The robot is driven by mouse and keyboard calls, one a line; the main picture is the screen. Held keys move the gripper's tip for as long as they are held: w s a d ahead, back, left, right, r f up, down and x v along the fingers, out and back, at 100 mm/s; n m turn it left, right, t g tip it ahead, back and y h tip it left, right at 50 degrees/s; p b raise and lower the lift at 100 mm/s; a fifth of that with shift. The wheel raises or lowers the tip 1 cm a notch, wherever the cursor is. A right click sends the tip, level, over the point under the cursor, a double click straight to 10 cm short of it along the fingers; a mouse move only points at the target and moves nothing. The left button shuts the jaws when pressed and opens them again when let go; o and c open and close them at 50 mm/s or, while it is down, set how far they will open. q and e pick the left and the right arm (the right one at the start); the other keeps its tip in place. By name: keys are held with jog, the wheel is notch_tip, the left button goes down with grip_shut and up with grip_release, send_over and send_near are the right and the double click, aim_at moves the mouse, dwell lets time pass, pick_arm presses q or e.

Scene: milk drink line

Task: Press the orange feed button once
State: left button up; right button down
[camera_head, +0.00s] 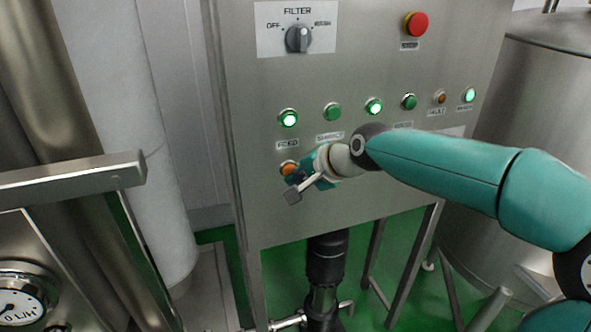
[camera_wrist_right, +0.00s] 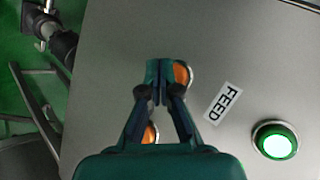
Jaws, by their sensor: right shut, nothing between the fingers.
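The orange feed button (camera_head: 288,168) sits on the steel panel below the FEED label. In the right wrist view the orange button (camera_wrist_right: 182,75) is partly covered by my fingertips. My right gripper (camera_head: 294,192) is at the panel, just below and beside this button in the head view. In the wrist view my right gripper (camera_wrist_right: 160,73) is shut and empty, with its tips overlapping the button's edge. I cannot tell whether the tips touch the button or whether it is pressed in. My left gripper is not in view.
A second orange button (camera_wrist_right: 150,134) shows between my finger links. A lit green lamp (camera_head: 288,118) sits above the FEED label (camera_wrist_right: 222,102). A filter knob (camera_head: 299,38) and red stop button (camera_head: 416,24) are higher up. A steel tank (camera_head: 535,110) stands at the right.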

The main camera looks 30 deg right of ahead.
jog(key=shift+w+d, duration=0.15)
jog(key=shift+w, duration=0.4)
dwell(0.7)
jog(key=shift+s, duration=0.1)
dwell(0.3)
jog(key=shift+s+a, duration=0.2)
jog(key=shift+s, duration=0.55)
jog(key=shift+s+a+b, duration=0.2)
jog(key=shift+s, duration=0.6)
jog(key=shift+s+a+b, duration=0.2)
jog(key=shift+s+b, duration=0.05)
jog(key=shift+s, duration=0.6)
jog(key=shift+s+a+b, duration=0.2)
jog(key=shift+s, duration=0.6)
jog(key=shift+w, duration=0.1)
